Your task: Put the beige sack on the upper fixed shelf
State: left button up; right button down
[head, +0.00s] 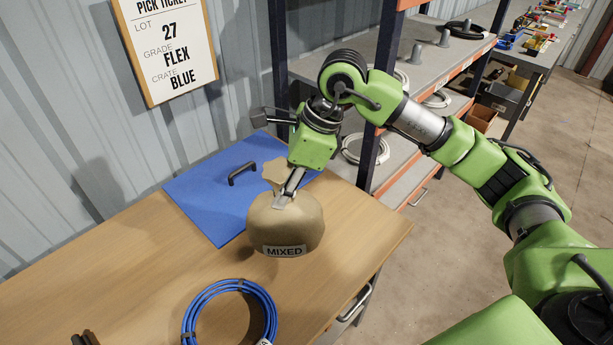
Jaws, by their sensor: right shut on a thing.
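The beige sack (284,229), with a "MIXED" label on its front, is over the wooden table near the blue board; I cannot tell whether its base touches the table. My right gripper (287,196) comes down from above and is shut on the sack near its neck, hiding part of it. The shelf rack (421,68) stands right of the table, with an upper grey shelf holding grey cones and a black cable coil, and a lower shelf with pale cable coils. My right arm passes in front of the rack.
A blue board (205,193) with a black handle lies on the wooden table (120,262). A blue cable coil (187,318) lies at the front. A pick ticket (166,45) hangs on the wall. The floor (455,240) right of the table is clear.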

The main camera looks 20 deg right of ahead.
aim_at(259, 201)
jog(key=w+a+f, duration=0.1)
jog(key=w+a+f+p, duration=0.1)
jog(key=a+f, duration=0.1)
jog(key=w+a+f+p, duration=0.1)
jog(key=f, duration=0.1)
jog(key=shift+a, duration=0.3)
jog(key=shift+w+a+f, duration=0.1)
jog(key=shift+a+f, duration=0.15)
jog(key=shift+f, duration=0.1)
notch_tip(259, 201, down, 3)
jog(key=shift+w+a+p, duration=0.15)
jog(key=shift+p, duration=0.35)
jog(key=shift+f, duration=0.25)
jog(key=shift+f, duration=0.15)
jog(key=c, duration=1.6)
grip_release()
